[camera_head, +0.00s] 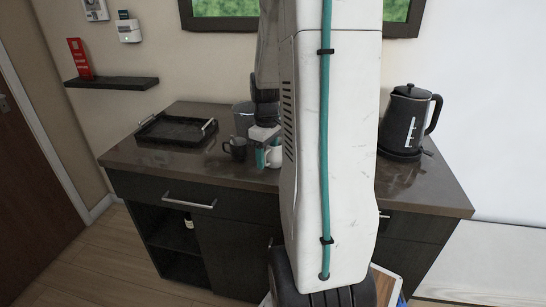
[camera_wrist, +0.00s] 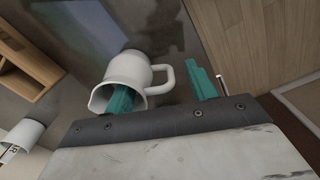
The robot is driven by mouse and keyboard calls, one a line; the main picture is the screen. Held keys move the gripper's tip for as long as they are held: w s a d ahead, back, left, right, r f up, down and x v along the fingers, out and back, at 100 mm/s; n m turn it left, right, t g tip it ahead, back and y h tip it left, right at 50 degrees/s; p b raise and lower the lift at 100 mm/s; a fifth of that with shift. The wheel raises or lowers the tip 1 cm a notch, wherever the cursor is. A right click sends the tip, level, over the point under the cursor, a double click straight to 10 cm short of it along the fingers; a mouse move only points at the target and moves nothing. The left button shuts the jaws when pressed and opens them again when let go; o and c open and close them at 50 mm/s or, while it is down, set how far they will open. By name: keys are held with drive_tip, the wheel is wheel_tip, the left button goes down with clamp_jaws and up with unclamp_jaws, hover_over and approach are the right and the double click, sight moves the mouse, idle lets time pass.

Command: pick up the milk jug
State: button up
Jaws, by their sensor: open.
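The white milk jug (camera_wrist: 125,72) stands on the dark counter, its handle pointing right in the wrist view. In the head view the jug (camera_head: 274,155) is partly hidden by my arm. My gripper (camera_wrist: 158,70) is open, with its teal fingers apart. The left finger overlaps the jug's mouth; I cannot tell if it is inside. The right finger is to the right of the handle, so the handle lies between the fingers. In the head view a teal finger of my gripper (camera_head: 261,158) shows just left of the jug.
A dark mug (camera_head: 237,148) stands left of the jug, with a grey container (camera_head: 242,112) behind. A black tray (camera_head: 174,131) lies farther left. A black kettle (camera_head: 405,120) stands at right. A white cup (camera_wrist: 24,133) and a wooden holder (camera_wrist: 28,62) show in the wrist view.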

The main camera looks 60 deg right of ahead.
wheel_tip(320, 180, down, 3)
drive_tip(key=shift+r, duration=0.2)
clamp_jaws()
drive_tip(key=shift+r, duration=0.25)
drive_tip(key=shift+r, duration=4.8)
drive_tip(key=shift+w, duration=0.1)
